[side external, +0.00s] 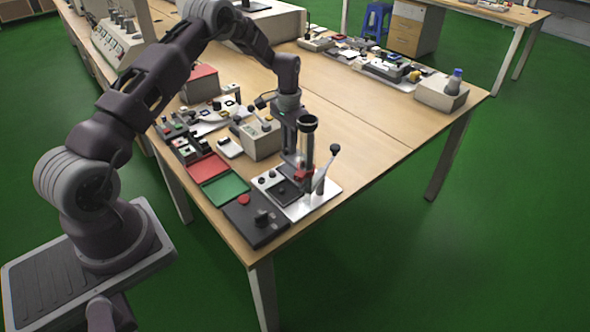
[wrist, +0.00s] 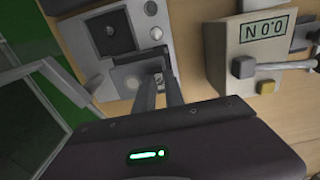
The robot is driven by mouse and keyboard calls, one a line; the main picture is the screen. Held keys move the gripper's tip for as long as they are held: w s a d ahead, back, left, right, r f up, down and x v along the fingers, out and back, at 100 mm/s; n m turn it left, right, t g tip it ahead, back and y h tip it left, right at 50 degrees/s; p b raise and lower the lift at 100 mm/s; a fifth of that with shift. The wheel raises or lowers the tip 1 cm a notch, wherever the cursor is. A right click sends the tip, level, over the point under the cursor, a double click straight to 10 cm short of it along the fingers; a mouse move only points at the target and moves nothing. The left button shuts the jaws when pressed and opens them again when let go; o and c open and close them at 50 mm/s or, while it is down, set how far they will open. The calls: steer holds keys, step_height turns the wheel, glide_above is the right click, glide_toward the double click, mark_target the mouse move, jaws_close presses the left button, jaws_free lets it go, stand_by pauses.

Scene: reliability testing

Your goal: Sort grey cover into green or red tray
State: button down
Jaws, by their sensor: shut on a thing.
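My gripper (side external: 290,155) points down at the metal test stand, behind its upright column in the side view. In the wrist view, the fingertips (wrist: 159,80) are close together over the light plate of the stand. They are shut on a small greyish piece, which I take for the grey cover (wrist: 158,76); it is mostly hidden by the fingers. In the side view the piece cannot be made out. The red tray (side external: 208,168) and the green tray (side external: 226,187) lie side by side on the table, left of the stand, and both look empty.
The test stand (side external: 325,196) has a tall column and a lever with a black knob (side external: 335,149). A box with a display (wrist: 262,35) stands close by. A black control box (side external: 250,222) with a red button sits at the near corner.

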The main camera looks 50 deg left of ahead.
steer(key=shift+r, duration=0.3)
steer(key=shift+r, duration=0.1)
